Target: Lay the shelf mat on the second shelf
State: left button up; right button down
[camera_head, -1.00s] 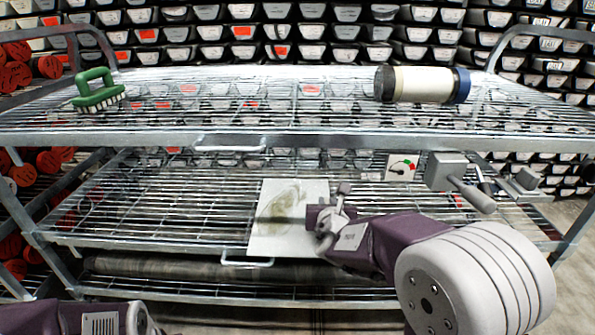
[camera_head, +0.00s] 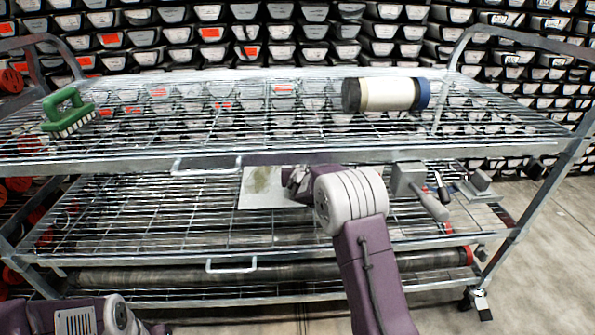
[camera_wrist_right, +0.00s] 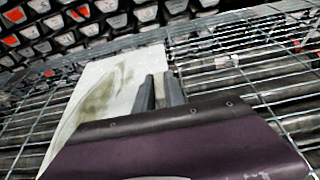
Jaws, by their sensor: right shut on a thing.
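The shelf mat (camera_head: 262,188) is a pale, thin sheet with a brownish-green stain. It shows at the middle of the second shelf (camera_head: 130,222), below the top shelf's front rail. My right gripper (camera_head: 294,183) is shut on the mat's right side. In the right wrist view the mat (camera_wrist_right: 100,95) lies along the left of my fingers (camera_wrist_right: 160,92), over the wire grid. I cannot tell whether the mat touches the shelf. My left arm shows at the lower left; its fingers are not clear at the bottom edge.
The top shelf carries a green brush (camera_head: 68,112) and a cream tube (camera_head: 388,95) with dark and blue ends. Grey tools (camera_head: 425,190) lie at the second shelf's right. A dark roll (camera_head: 150,275) lies on the bottom shelf. The second shelf's left is clear.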

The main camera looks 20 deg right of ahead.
jog(key=shift+w+r, duration=0.1)
jog(key=shift+w, duration=0.05)
notch_tip(320, 180, down, 4)
jog(key=shift+w+d+b, duration=0.1)
jog(key=shift+w+b, duration=0.05)
jog(key=shift+b, duration=0.65)
jog(key=shift+r, duration=0.15)
jog(key=c, duration=1.4)
grip_release()
